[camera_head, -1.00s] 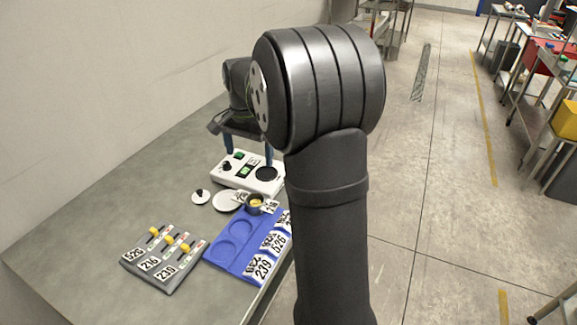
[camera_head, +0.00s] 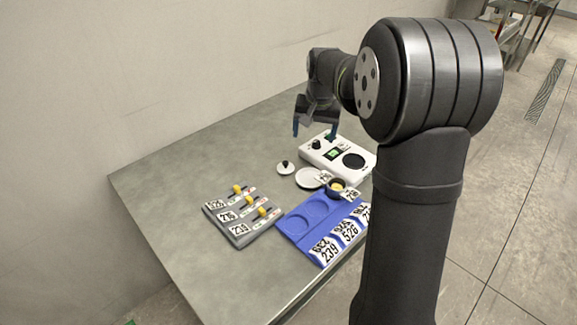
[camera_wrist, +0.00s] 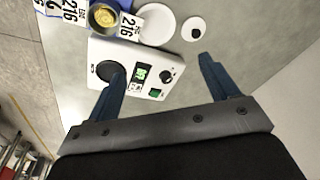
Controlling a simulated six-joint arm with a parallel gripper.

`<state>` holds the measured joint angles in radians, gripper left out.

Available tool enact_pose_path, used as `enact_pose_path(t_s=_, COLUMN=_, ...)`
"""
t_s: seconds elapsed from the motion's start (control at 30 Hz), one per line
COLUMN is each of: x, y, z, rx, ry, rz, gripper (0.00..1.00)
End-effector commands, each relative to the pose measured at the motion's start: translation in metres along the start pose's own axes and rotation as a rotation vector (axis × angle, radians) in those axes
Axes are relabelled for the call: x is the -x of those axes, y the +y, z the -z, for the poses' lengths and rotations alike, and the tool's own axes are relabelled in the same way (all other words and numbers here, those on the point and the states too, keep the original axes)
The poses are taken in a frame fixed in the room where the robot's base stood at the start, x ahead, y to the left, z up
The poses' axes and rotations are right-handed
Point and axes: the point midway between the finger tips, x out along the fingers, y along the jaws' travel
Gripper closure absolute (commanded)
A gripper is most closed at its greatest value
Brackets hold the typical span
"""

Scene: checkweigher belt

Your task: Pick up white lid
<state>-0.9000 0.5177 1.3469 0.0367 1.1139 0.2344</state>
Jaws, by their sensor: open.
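The white lid (camera_head: 285,168) is a small round disc with a black knob. It lies on the grey table, left of a larger white plate. In the wrist view the lid (camera_wrist: 195,31) shows at the upper right, beyond my right-hand finger. My gripper (camera_head: 314,134) is open and empty, with blue fingers pointing down, above the table behind the lid. In the wrist view my gripper (camera_wrist: 162,75) spans the lower half, its fingers apart with the white device between and beyond them. The lid is not between the fingers.
A white device (camera_head: 338,153) with a green display stands right of the lid. A white plate (camera_head: 308,179), a dark cup (camera_head: 336,187) with yellow contents, a blue tray (camera_head: 290,226) and a grey rack (camera_head: 240,226) with yellow-topped pieces stand nearer. The table's left side is clear.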

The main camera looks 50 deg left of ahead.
Motion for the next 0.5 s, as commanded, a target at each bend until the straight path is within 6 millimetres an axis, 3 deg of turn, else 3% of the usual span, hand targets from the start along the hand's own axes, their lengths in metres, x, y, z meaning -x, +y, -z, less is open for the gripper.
enact_pose_path(t_s=0.03, x=-0.005, y=-0.015, z=0.002, rx=0.105, ry=0.022, rz=0.014, gripper=0.20)
enact_pose_path(t_s=0.2, x=-0.015, y=-0.050, z=0.008, rx=0.390, ry=0.093, rz=0.040, gripper=0.20)
enact_pose_path(t_s=0.37, x=-0.019, y=-0.065, z=0.010, rx=0.511, ry=0.124, rz=0.047, gripper=0.20)
enact_pose_path(t_s=0.5, x=-0.037, y=-0.067, z=0.012, rx=0.526, ry=0.125, rz=0.047, gripper=0.20)
